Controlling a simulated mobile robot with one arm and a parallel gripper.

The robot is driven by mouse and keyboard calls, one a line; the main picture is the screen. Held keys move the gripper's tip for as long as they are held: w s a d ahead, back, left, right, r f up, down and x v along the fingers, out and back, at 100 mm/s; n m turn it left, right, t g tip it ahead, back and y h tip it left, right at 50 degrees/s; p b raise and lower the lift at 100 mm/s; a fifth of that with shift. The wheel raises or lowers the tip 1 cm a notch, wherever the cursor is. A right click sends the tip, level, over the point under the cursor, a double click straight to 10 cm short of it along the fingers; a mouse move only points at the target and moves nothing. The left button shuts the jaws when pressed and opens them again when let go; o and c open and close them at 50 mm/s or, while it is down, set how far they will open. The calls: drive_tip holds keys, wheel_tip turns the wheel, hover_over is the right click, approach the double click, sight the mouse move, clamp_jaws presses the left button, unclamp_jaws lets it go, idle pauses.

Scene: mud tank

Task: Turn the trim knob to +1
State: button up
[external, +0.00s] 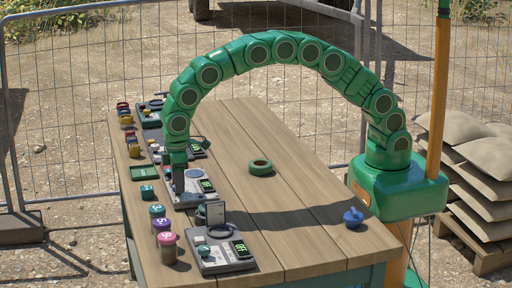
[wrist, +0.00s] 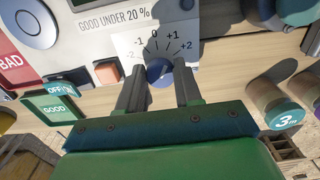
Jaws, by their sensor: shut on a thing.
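The trim knob (wrist: 158,72) is blue and round. In the wrist view it sits below a white dial plate (wrist: 135,48) marked -2, -1, 0, +1 and +2. My gripper (wrist: 160,80) has its two dark fingers on either side of the knob and is shut on it. I cannot make out which mark the knob points to. In the external view my gripper (external: 178,188) reaches down onto the middle grey instrument (external: 186,200), which has a lit green display (external: 207,185). The fingers and arm hide the knob there.
A second instrument (external: 220,262) with an OFF display stands nearer. Jars with coloured lids (external: 167,238) line the table's left edge, beside a green tray (external: 143,173). A green ring (external: 261,167) and a blue object (external: 353,217) lie on the otherwise open right side.

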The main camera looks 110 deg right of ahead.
idle(0.4)
drive_tip(key=o, duration=1)
drive_tip(key=shift+o, duration=0.2)
drive_tip(key=shift+r, duration=0.1)
wheel_tip(320, 180, up, 7)
drive_tip(key=shift+r, duration=0.25)
